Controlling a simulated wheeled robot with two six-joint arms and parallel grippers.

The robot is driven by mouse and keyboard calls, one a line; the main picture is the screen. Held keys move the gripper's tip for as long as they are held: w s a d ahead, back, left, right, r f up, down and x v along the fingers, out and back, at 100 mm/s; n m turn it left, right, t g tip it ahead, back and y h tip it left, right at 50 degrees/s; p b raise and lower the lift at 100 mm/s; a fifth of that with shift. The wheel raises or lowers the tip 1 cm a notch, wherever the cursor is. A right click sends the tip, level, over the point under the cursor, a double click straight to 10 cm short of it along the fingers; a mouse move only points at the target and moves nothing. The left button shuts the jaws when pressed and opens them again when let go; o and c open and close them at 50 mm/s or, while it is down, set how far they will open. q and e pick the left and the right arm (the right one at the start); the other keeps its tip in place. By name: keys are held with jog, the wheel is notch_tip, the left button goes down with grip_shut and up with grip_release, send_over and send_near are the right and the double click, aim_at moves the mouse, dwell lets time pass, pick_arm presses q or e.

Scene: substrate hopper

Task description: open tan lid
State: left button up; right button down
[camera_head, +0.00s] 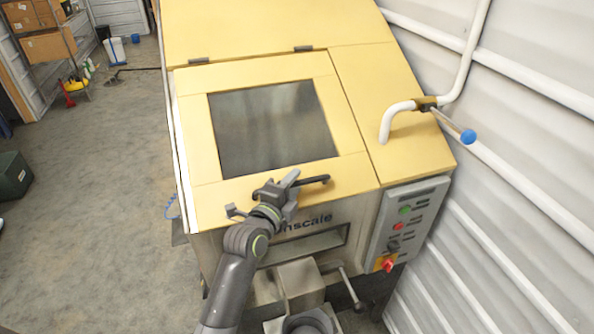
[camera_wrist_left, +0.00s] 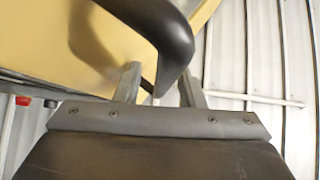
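The tan lid (camera_head: 191,138) is a yellowish panel with a dark window on the sloped front of the hopper, and it lies shut. A black bar handle (camera_head: 318,180) runs along its lower edge; its curved dark end shows large in the left wrist view (camera_wrist_left: 171,38). Firm contact cannot be told. My right gripper is not in view.
A control panel (camera_head: 408,222) with buttons and a red knob is at the hopper's right. A white pipe (camera_head: 460,80) with a blue-knobbed lever runs along the corrugated wall at right. The floor to the left is mostly clear; a dark green bin (camera_head: 14,175) stands at the far left.

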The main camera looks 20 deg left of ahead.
pick_arm(q)
jog(key=shift+w, duration=0.25)
jog(key=shift+s+r, duration=0.1)
jog(key=shift+s, duration=0.1)
grip_shut()
jog(key=shift+d, duration=0.1)
